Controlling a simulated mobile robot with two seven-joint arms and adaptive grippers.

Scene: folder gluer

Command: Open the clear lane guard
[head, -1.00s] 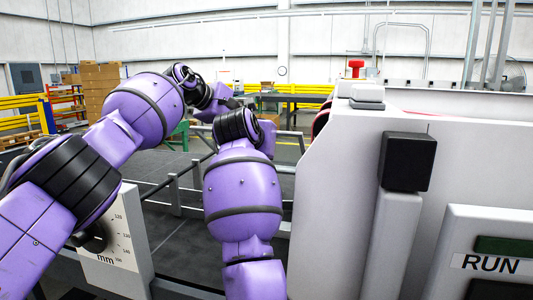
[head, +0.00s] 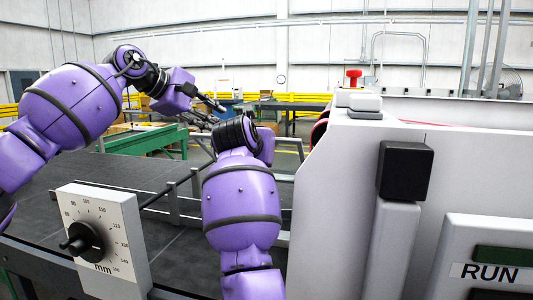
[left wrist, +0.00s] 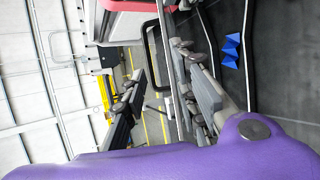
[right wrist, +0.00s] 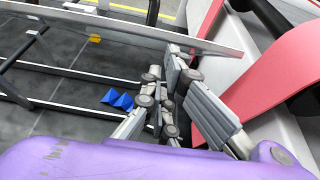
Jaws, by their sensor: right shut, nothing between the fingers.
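I cannot make out the clear lane guard with certainty. A long pale strip (right wrist: 130,27) crosses the top of the right wrist view above the dark belt and may be its edge or a rail. My left gripper (head: 215,114) is open and empty beyond the near rail; its spread fingers also show in the left wrist view (left wrist: 158,60). My right gripper (right wrist: 166,78) is shut and empty, just below the pale strip and beside a red curved part. In the head view it is hidden behind my right wrist.
The white machine housing (head: 340,190) with a black block (head: 406,170) and a RUN panel (head: 490,271) fills the right. A dial box (head: 103,235) stands at front left. Blue folded pieces (right wrist: 117,99) and an orange piece (right wrist: 95,38) lie over the dark belt.

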